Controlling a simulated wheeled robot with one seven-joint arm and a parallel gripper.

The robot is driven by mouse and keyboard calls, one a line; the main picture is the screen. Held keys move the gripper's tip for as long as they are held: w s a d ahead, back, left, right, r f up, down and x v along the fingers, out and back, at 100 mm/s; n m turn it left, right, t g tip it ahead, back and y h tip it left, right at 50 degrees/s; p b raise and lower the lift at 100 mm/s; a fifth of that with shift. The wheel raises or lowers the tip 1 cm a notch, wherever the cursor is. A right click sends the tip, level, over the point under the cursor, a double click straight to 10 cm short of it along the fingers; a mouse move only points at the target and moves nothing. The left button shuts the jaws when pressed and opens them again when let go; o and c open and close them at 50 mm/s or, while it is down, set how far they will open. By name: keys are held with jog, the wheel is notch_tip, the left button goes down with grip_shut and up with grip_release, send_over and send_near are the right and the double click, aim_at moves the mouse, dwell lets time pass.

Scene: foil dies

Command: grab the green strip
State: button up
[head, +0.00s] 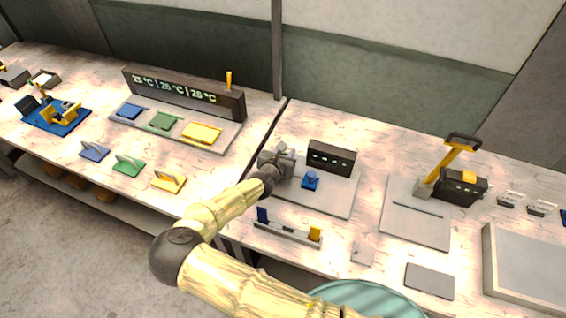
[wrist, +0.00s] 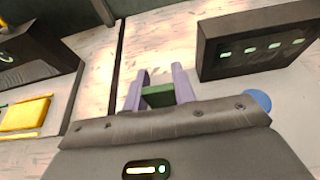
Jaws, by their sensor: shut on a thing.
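My gripper (head: 284,158) is above the left part of a grey plate, left of a dark box with small lit marks. In the wrist view, its two purple-grey fingers (wrist: 158,90) are shut on a green strip (wrist: 158,96). The strip lies crosswise between the fingers, and its ends are hidden by them. I cannot make out the strip in the head view. Whether it touches the plate below is not clear.
The dark box (head: 331,157) and a blue knob (head: 310,180) stand close right of my gripper. A rack (head: 287,233) with blue and yellow pieces is in front. A long display (head: 183,93) stands behind coloured pads at left. A yellow-armed press (head: 447,168) is right.

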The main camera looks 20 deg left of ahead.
notch_tip(320, 180, up, 10)
jog(key=b, duration=0.2)
jog(key=shift+b, duration=0.35)
dwell(0.6)
